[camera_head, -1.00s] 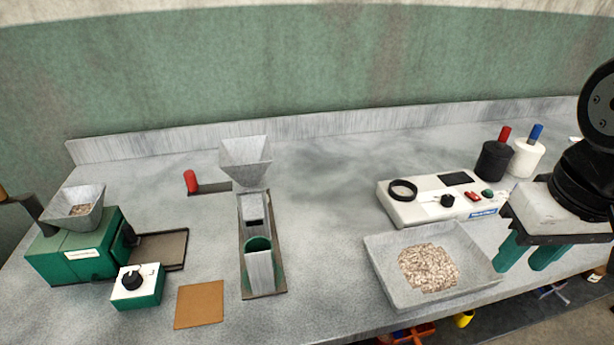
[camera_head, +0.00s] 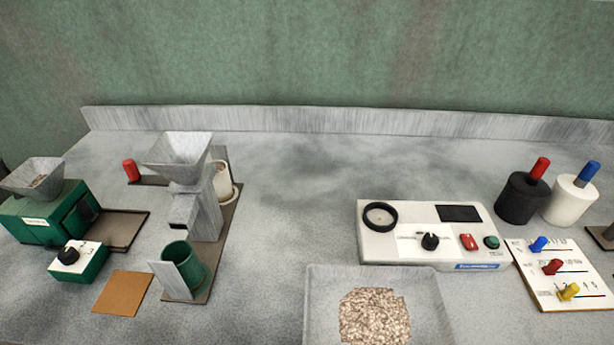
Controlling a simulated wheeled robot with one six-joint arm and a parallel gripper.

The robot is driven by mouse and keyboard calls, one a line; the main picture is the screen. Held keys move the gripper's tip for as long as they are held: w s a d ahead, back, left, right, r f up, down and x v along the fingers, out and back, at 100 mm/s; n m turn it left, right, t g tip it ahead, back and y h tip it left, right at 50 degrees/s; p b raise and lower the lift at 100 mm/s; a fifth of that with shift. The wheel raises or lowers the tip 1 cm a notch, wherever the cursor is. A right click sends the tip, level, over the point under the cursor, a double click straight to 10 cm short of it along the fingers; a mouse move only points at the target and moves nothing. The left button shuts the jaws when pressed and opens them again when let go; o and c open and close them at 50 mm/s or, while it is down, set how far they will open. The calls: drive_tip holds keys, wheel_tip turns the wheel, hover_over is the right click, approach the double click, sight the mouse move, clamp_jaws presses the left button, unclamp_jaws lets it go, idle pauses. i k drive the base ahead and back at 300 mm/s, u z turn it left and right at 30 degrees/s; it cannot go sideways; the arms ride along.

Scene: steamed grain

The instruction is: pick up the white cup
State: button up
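A white cup (camera_head: 222,182) stands behind the grey hopper device (camera_head: 204,212), partly hidden by it, on the device's dark base. A white cylinder with a blue handle (camera_head: 568,203) stands at the right, next to a black cylinder with a red handle (camera_head: 521,198). A green cup (camera_head: 186,265) sits at the front of the hopper device, behind a pale upright plate. My gripper is out of view.
A grey tray of grain (camera_head: 432,315) lies at the front. Behind it is a white control box (camera_head: 385,246), with a panel of coloured knobs (camera_head: 553,258) at right. A green machine (camera_head: 45,218) and brown square (camera_head: 122,293) are at left. The counter's back middle is clear.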

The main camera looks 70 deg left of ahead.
sight(224, 190)
drive_tip(key=z, duration=0.15)
drive_tip(key=k, duration=1.55)
drive_tip(key=u, duration=2)
